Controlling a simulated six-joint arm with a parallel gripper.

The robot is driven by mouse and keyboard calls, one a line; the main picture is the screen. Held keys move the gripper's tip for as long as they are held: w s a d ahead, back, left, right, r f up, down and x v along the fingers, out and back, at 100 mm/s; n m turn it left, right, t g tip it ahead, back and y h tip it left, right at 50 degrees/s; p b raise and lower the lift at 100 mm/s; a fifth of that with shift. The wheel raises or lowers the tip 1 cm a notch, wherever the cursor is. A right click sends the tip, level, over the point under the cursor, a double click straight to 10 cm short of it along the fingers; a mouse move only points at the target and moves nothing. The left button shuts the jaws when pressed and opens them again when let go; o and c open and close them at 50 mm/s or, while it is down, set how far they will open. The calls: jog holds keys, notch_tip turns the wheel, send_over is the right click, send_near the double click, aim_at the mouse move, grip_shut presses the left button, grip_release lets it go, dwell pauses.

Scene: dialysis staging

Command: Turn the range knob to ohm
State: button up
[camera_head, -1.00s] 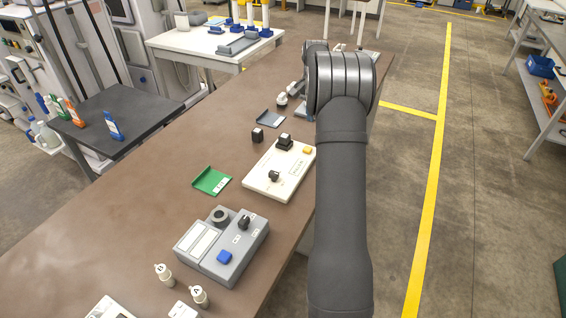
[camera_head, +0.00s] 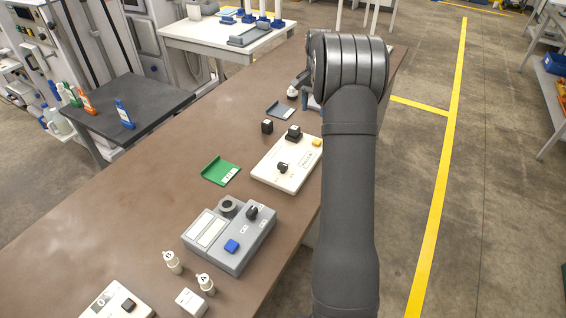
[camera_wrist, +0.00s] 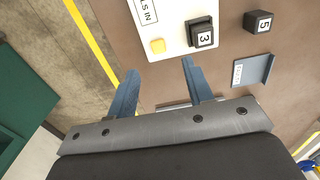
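A grey device (camera_head: 205,257) on the table bears a black knob (camera_head: 252,212), a round dark dial (camera_head: 228,206) and a blue button (camera_head: 232,246). A cream panel (camera_head: 270,175) behind it also has a black knob (camera_head: 283,167). The labels are too small to read, so I cannot tell which is the range knob or where it points. In the wrist view, my gripper (camera_wrist: 159,68) is open and empty. Its blue fingers are near the cream panel's yellow-button end, which also shows there (camera_wrist: 172,15). Neither knob shows in the wrist view.
Black block 3 (camera_wrist: 202,37) is on the panel; block 5 (camera_wrist: 258,21) and a blue-grey holder (camera_wrist: 255,72) are beside it. A green holder (camera_head: 219,171), two white bottles (camera_head: 172,262) and a white box (camera_head: 190,302) are on the table.

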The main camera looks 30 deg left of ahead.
jog(key=shift+o, duration=0.2)
jog(key=s+a+r, duration=0.1)
jog(key=s+r, duration=0.1)
jog(key=s, duration=0.5)
jog(key=s+a+r, duration=0.2)
jog(key=s, duration=0.6)
jog(key=shift+s+r, duration=0.15)
send_near(282, 164)
notch_tip(282, 164, down, 9)
jog(key=shift+d+r, duration=0.1)
jog(key=shift+r, duration=0.1)
jog(key=c, duration=1)
